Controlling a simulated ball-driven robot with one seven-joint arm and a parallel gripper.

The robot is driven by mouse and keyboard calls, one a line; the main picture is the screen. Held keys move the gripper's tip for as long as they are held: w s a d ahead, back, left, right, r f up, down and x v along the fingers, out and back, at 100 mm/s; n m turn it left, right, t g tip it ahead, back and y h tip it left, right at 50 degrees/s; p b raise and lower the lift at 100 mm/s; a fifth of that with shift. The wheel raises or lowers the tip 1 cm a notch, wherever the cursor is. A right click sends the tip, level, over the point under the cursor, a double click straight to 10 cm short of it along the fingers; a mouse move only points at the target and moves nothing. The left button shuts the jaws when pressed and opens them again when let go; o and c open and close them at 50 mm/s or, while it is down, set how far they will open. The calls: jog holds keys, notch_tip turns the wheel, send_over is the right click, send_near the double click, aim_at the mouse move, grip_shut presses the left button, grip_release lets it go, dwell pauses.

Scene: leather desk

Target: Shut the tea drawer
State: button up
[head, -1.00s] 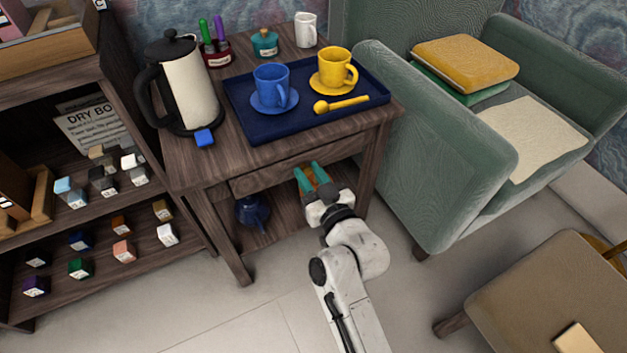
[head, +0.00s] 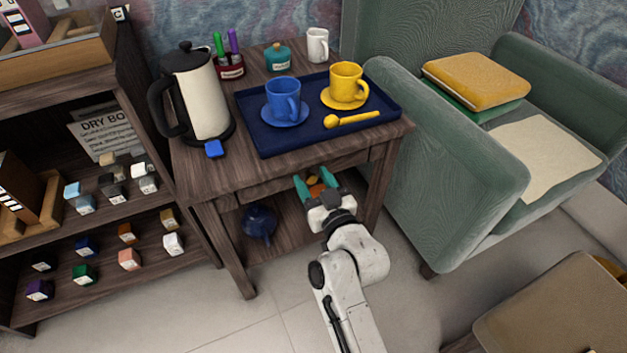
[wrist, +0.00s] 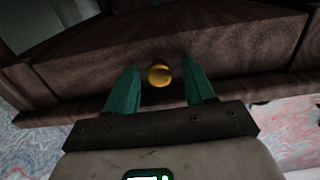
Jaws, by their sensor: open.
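The tea drawer (head: 270,185) is the dark wood front under the top of the small side table (head: 350,150). How far it stands out is hard to tell from the head view. Its round brass knob (wrist: 159,75) shows in the middle of the wrist view, on the drawer's wood face. My gripper (head: 315,181) is at the drawer front, its teal fingers open. In the wrist view my gripper (wrist: 160,88) has one finger on each side of the knob, with a gap on both sides. Nothing is held.
On the table are a blue tray (head: 260,138) with two cups, a kettle (head: 205,95), a blue block (head: 214,148) and a pen holder (head: 230,68). A blue teapot (head: 259,222) sits on the lower shelf. A green armchair (head: 460,190) stands close at right, shelves at left.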

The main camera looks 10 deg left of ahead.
jog(key=p+v, duration=0.1)
jog(key=v, duration=0.9)
jog(key=shift+s+d, duration=0.25)
jog(key=shift+s, duration=0.1)
jog(key=s+d+f+m+g+h, duration=0.1)
jog(key=s+d+f+g+h, duration=0.2)
jog(key=s+d+f, duration=0.3)
jog(key=s+d+f+m+g+h, duration=0.1)
jog(key=s+d+f+g+h, duration=0.2)
jog(key=d, duration=0.6)
jog(key=s+d+f+m+g+h, duration=0.2)
jog(key=s+d+m+g, duration=0.15)
jog(key=s+d, duration=0.5)
jog(key=s+d+f+m+g+h, duration=0.15)
jog(key=s+d+g, duration=0.35)
jog(key=s, duration=0.6)
notch_tip(320, 180, up, 32)
jog(key=p, duration=3.1)
jog(key=shift+s+d+h+p, duration=0.35)
jog(key=shift+s+d, duration=0.05)
